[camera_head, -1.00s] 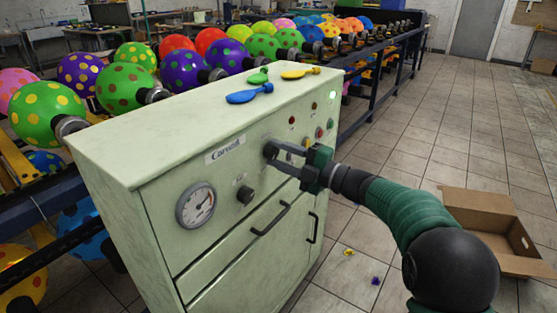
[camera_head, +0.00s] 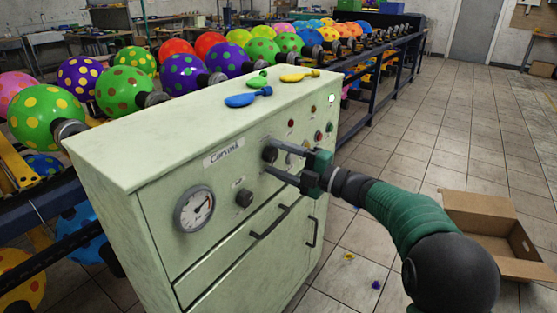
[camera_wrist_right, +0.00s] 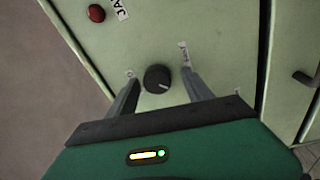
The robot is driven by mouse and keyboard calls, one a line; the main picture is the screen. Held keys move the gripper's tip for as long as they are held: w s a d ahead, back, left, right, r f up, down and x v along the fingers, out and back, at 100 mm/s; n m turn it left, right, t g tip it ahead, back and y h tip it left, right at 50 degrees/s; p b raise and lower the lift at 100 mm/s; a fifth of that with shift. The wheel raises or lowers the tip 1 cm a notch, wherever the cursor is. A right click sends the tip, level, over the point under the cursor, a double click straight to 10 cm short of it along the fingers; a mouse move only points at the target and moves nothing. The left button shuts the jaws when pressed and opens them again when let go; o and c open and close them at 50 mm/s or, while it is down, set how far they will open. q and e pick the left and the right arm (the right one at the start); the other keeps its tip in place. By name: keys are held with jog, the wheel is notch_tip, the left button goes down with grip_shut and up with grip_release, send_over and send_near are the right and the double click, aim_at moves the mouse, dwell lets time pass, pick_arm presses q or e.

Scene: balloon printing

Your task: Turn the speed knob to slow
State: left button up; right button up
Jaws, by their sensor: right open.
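In the right wrist view the round knob (camera_wrist_right: 157,78) sits between my open fingers (camera_wrist_right: 158,80), with a gap visible on each side. Its light pointer mark points to the lower right. A second black knob (camera_head: 244,198) is lower on the panel, beside the gauge. The small labels are too blurred to tell which knob is speed. My left gripper is not in view.
A round gauge (camera_head: 195,209) is left of the lower knob. Red buttons (camera_head: 291,123) are on the panel's right. Flat balloons (camera_head: 248,97) lie on top. Inflated balloons line a rack behind. An open cardboard box (camera_head: 480,212) lies on the floor at right.

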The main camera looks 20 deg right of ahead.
jog(key=shift+s+d+r, duration=0.1)
jog(key=shift+s+d, duration=0.1)
jog(key=shift+d, duration=0.05)
jog(key=p+v, duration=0.3)
jog(key=v, duration=1.3)
jog(key=shift+d, duration=0.1)
